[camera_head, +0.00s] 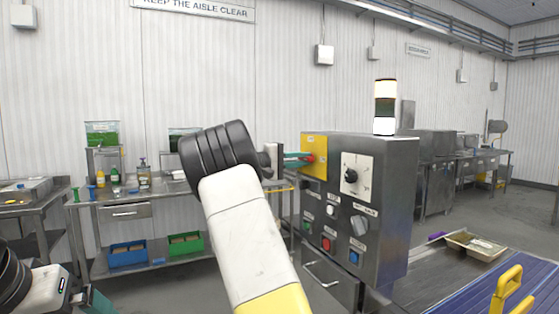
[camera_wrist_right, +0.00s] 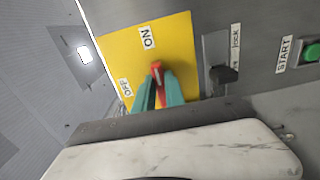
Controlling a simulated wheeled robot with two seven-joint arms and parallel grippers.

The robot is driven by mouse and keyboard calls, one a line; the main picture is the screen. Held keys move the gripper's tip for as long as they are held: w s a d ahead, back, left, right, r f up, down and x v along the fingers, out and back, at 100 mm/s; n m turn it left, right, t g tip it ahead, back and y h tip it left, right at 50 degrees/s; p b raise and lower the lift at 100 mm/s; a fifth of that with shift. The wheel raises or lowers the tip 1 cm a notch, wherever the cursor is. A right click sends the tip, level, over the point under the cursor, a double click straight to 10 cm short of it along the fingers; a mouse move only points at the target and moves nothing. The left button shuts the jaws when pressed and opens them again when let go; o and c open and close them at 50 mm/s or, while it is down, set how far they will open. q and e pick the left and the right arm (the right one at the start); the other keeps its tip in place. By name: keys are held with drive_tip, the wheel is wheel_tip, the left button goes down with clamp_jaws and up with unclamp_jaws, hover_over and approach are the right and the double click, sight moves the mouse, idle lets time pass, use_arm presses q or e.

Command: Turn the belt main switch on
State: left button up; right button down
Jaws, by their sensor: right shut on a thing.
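The belt main switch is a red handle (camera_wrist_right: 156,72) on a yellow plate (camera_wrist_right: 184,35) with ON and OFF labels. In the wrist view its visible end is below the ON label; its far end is hidden between my fingers. My right gripper (camera_wrist_right: 158,88) is shut on this handle, with a teal finger on each side. In the head view, my right gripper (camera_head: 304,159) reaches the yellow plate (camera_head: 314,143) on the steel control box (camera_head: 380,195) from the left. My left gripper (camera_head: 94,300) is partly cut off at the bottom left; its opening is unclear.
A black lock knob (camera_wrist_right: 224,74) sits beside the yellow plate, and a green START button (camera_wrist_right: 311,52) is farther right. The box has a rotary dial (camera_head: 351,175) and a signal lamp (camera_head: 385,105) on top. A blue conveyor belt (camera_head: 470,290) lies at lower right.

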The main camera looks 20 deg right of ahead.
idle(0.3)
drive_tip(key=c, duration=1.4)
unclamp_jaws()
drive_tip(key=shift+a, duration=0.1)
drive_tip(key=a, duration=0.7)
drive_tip(key=shift+s+a, duration=0.3)
